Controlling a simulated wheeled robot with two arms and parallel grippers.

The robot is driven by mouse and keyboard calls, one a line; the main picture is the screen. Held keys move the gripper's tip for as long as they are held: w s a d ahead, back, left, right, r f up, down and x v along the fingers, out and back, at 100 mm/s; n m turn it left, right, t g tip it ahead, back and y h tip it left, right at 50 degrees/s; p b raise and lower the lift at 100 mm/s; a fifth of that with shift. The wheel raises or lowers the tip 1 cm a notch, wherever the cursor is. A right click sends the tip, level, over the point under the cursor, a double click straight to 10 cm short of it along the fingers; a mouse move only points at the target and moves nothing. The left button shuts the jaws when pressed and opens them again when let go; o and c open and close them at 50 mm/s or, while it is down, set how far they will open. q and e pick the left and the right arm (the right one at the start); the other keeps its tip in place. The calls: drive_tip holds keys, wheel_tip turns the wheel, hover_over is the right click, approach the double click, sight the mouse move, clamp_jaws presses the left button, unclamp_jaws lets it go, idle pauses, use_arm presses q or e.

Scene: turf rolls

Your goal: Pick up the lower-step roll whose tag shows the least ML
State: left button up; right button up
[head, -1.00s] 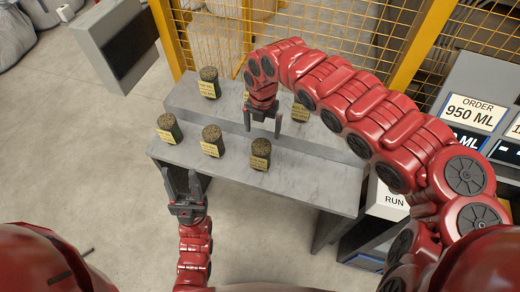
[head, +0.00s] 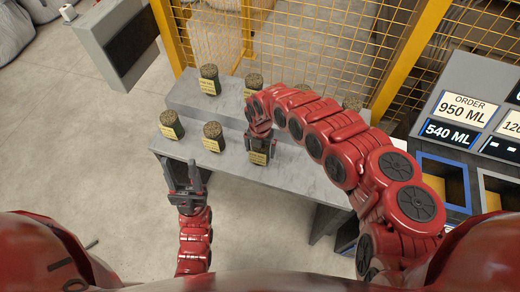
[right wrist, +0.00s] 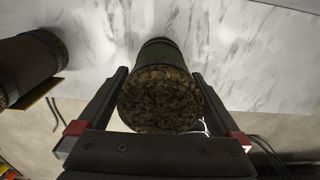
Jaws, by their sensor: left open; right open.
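Three dark green rolls with yellow tags stand on the lower grey step (head: 310,180): a left roll (head: 171,126), a middle roll (head: 213,138) and a right roll (head: 258,159). The tag writing is too small to read. My right gripper (head: 261,150) is open over the right roll and partly hides it. In the right wrist view the brown, speckled top of this roll (right wrist: 160,98) is between the two fingers, with no clear grip on it. My left gripper (head: 186,178) is open and empty in front of the step, fingers pointing away from me.
The upper step (head: 185,95) holds more rolls, including a left one (head: 209,80) and one behind my right arm (head: 352,103). A console (head: 470,90) at right shows "ORDER 950 ML" and "540 ML". A yellow mesh fence (head: 310,40) stands behind. Another roll (right wrist: 28,65) is at left in the wrist view.

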drive_tip(key=shift+s+a+f, duration=0.15)
drive_tip(key=shift+a+f, duration=0.05)
drive_tip(key=shift+f, duration=0.7)
drive_tip(key=shift+d+f, duration=0.2)
drive_tip(key=shift+f, duration=0.45)
clamp_jaws()
drive_tip(key=shift+r, duration=0.2)
